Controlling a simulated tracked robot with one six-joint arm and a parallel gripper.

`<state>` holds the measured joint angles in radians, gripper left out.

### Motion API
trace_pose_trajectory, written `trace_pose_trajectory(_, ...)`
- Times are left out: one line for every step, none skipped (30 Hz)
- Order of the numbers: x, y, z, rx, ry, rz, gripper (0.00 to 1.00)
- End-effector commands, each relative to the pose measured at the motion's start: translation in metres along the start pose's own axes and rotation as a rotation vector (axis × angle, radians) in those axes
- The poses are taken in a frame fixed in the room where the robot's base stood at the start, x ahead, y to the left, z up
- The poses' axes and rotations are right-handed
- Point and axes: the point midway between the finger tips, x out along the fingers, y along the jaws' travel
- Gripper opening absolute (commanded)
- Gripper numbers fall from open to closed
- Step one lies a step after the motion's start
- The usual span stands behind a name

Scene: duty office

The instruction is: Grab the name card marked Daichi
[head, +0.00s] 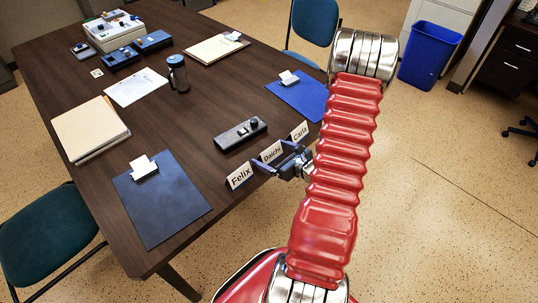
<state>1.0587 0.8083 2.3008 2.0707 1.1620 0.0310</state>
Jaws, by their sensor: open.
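The name card marked Daichi (270,151) stands upright near the table's right edge, between the card marked Felix (240,176) and the card marked Carla (300,131). My gripper (274,159) is open at the Daichi card, coming from the table's edge. One finger shows on the Felix side of the card and the other on the Carla side. The fingers hide part of the card's lower edge. I cannot tell whether they touch it.
A dark device (240,134) lies just behind the cards. A dark blue clipboard (163,203) is at the left and a blue one (301,95) behind Carla. The dark table (195,111) also bears a cup (178,74). Chairs stand beside it.

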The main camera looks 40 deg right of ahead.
Motion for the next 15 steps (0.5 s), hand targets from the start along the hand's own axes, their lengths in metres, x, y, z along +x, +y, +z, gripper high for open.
trace_pose_trajectory(0.0049,0.0008,-0.0003,0.000,0.000,0.002,0.96)
trace_pose_trajectory(0.0066,0.0006,-0.0004,0.000,0.000,0.001,0.96)
trace_pose_trajectory(0.0081,0.0003,-0.0004,0.001,0.000,0.000,0.96)
trace_pose_trajectory(0.0088,0.0002,-0.0004,0.001,0.000,0.000,0.96)
trace_pose_trajectory(0.0092,0.0001,-0.0004,0.001,0.000,-0.001,0.96)
trace_pose_trajectory(0.0093,0.0000,-0.0003,0.001,0.000,-0.001,0.96)
trace_pose_trajectory(0.0092,-0.0001,-0.0003,0.001,0.000,-0.001,0.96)
trace_pose_trajectory(0.0091,-0.0001,-0.0003,0.001,0.000,-0.001,0.96)
trace_pose_trajectory(0.0090,-0.0002,-0.0003,0.001,0.000,-0.001,0.96)
trace_pose_trajectory(0.0090,-0.0001,-0.0002,0.001,0.000,-0.001,0.96)
trace_pose_trajectory(0.0090,-0.0002,-0.0002,0.001,0.000,-0.001,0.96)
trace_pose_trajectory(0.0089,-0.0002,-0.0002,0.001,0.000,-0.001,0.96)
trace_pose_trajectory(0.0089,-0.0002,-0.0002,0.001,0.000,-0.001,0.96)
trace_pose_trajectory(0.0089,-0.0002,-0.0002,0.001,0.000,-0.001,0.96)
trace_pose_trajectory(0.0089,-0.0002,-0.0002,0.001,0.000,-0.001,0.96)
